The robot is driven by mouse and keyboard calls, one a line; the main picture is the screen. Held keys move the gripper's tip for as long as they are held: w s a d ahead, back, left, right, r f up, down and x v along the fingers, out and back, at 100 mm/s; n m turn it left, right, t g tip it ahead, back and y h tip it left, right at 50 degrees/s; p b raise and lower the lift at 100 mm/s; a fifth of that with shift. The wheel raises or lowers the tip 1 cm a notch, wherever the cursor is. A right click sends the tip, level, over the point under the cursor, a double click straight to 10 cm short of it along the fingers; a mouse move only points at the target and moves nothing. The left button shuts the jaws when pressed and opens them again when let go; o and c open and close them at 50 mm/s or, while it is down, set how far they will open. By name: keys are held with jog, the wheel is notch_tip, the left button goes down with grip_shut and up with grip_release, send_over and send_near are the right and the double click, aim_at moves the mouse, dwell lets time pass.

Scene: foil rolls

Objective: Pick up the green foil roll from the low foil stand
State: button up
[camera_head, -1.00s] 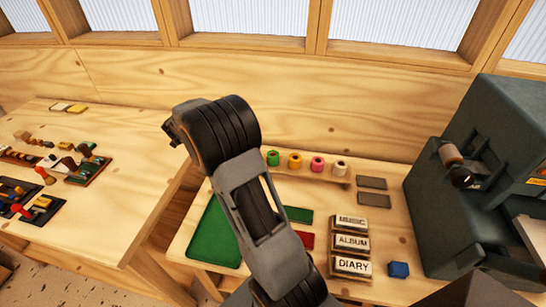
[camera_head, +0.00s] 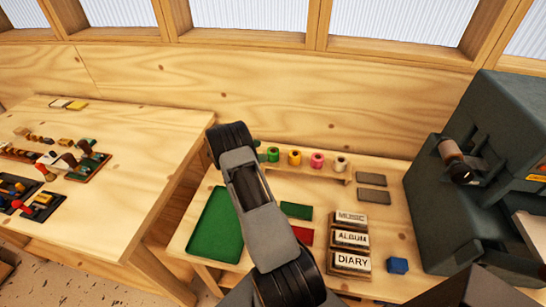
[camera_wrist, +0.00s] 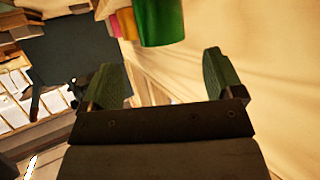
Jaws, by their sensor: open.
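The green foil roll (camera_head: 273,155) stands upright at the left end of the low wooden foil stand (camera_head: 312,173), in a row with a yellow roll (camera_head: 295,158), a pink roll (camera_head: 317,160) and a pale gold roll (camera_head: 340,163). In the wrist view the green roll (camera_wrist: 160,20) is large at the top, ahead of the fingertips and apart from them. My gripper (camera_wrist: 163,78) is open with nothing between its two green-padded fingers. In the head view my arm largely hides the gripper, just left of the green roll.
A green tray (camera_head: 215,225), stacked MUSIC, ALBUM and DIARY blocks (camera_head: 350,240) and a blue block (camera_head: 398,265) lie on the bench. A dark machine (camera_head: 470,170) stands at right. The wooden wall (camera_head: 330,120) rises behind the stand.

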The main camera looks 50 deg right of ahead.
aim_at(270, 151)
jog(key=shift+b+x, duration=1.05)
jog(key=shift+x, duration=2.45)
jog(key=shift+w, duration=0.2)
jog(key=c, duration=1.1)
